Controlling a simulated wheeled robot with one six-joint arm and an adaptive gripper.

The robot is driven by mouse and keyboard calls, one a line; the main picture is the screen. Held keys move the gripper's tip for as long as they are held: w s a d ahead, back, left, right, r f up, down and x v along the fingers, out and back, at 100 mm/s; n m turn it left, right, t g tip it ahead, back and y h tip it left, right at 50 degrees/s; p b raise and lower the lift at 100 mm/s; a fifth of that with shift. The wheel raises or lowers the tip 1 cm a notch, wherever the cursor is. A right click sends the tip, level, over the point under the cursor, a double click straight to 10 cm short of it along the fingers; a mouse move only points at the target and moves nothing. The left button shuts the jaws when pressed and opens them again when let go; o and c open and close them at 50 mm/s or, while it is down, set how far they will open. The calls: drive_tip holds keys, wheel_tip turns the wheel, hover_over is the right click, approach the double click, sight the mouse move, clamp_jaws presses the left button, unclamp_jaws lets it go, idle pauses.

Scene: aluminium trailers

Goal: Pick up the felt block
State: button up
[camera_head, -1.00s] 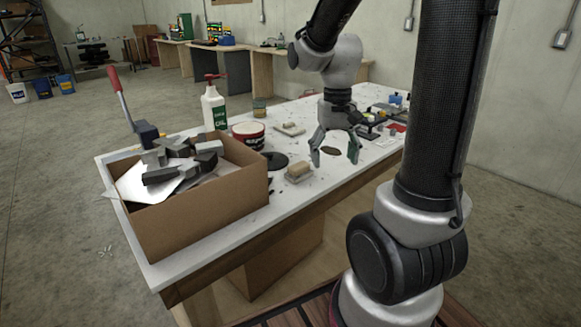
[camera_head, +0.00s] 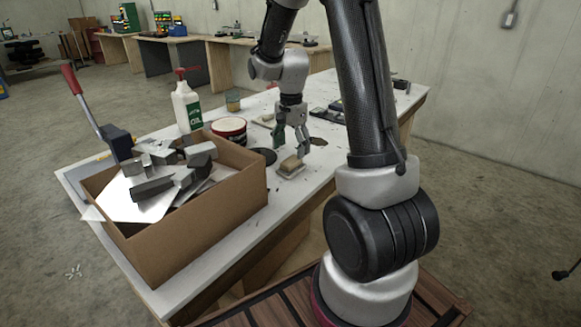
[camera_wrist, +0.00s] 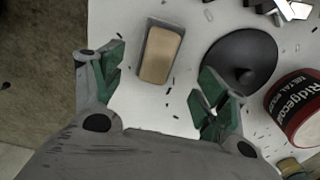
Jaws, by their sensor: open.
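The felt block, a tan block on a grey backing (camera_head: 290,165), lies on the white tabletop near its front edge. In the wrist view the same block (camera_wrist: 161,54) lies flat, ahead of and between the two fingers. My gripper (camera_head: 291,146) is open and empty, pointing down above the table, just behind the block in the head view. Its green-padded fingers (camera_wrist: 160,80) show apart in the wrist view, with bare table between them. The block looks free of both fingers; the height gap is hard to judge.
A black round disc (camera_wrist: 240,62) lies close to the block, by the right finger. A red-and-white tin (camera_head: 229,130), an oil bottle (camera_head: 187,105) and a cardboard box of metal scraps (camera_head: 195,215) stand to the left. The white table (camera_head: 325,160) has a bare front edge.

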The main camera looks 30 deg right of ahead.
sight(291, 160)
drive_tip(key=f, duration=0.6)
drive_tip(key=shift+s+a, duration=0.15)
drive_tip(key=shift+s, duration=0.1)
drive_tip(key=c, duration=1.2)
